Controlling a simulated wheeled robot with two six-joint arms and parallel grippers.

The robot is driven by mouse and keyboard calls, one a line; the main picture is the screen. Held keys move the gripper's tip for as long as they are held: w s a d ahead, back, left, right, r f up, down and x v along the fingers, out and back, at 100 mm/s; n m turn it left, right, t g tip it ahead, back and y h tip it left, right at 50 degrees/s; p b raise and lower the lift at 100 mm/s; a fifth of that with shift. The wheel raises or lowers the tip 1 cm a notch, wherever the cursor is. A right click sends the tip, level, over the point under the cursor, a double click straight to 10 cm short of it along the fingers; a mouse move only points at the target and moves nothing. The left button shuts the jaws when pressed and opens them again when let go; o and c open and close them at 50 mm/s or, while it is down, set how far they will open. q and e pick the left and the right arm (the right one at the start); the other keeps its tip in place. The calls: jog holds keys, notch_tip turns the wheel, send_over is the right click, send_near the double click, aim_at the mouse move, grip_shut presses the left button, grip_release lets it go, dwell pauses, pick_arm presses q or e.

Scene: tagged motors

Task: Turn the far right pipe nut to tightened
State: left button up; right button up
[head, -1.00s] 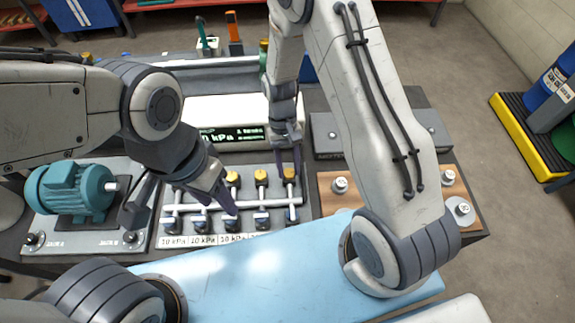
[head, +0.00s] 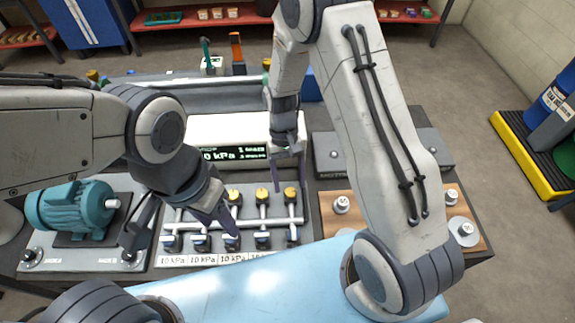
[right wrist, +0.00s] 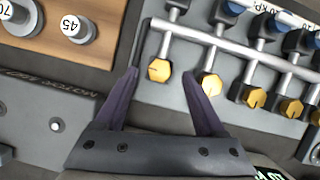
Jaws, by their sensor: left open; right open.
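The far right pipe nut (head: 290,194) is yellow and sits at the right end of the row on the pipe manifold (head: 210,221). In the right wrist view it is the leftmost yellow nut (right wrist: 159,70). My right gripper (head: 287,172) is open. In the right wrist view its spread fingertips (right wrist: 161,73) appear on either side of this nut, with no clear contact; the height gap is hard to judge. My left gripper (head: 226,222) hangs over the middle of the manifold, covering part of it; its fingers overlap in view.
Other yellow nuts (head: 262,195) stand left of the far right one, with blue-topped fittings in front. A pressure display (head: 222,154) stands behind. A teal motor (head: 72,206) is at left. A wooden board (head: 335,222) with weights is at right.

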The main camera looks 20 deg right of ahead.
jog(key=b+v, duration=0.1)
jog(key=v, duration=0.7)
jog(key=shift+w+r, duration=0.15)
jog(key=shift+r, duration=0.2)
jog(key=s+a+r+n+t, duration=0.1)
jog(key=s+a+r+n, duration=0.1)
jog(key=s, duration=0.4)
jog(key=s+a+r+n+t, duration=0.2)
jog(key=s+r+n, duration=0.1)
jog(key=s+r, duration=0.2)
jog(key=s+a+r+n+t+y, duration=0.1)
jog(key=s+a+r+n, duration=0.1)
jog(key=s, duration=0.7)
jog(key=shift+a+r+n, duration=0.3)
jog(key=shift+a+r, duration=0.2)
jog(key=shift+r, duration=0.3)
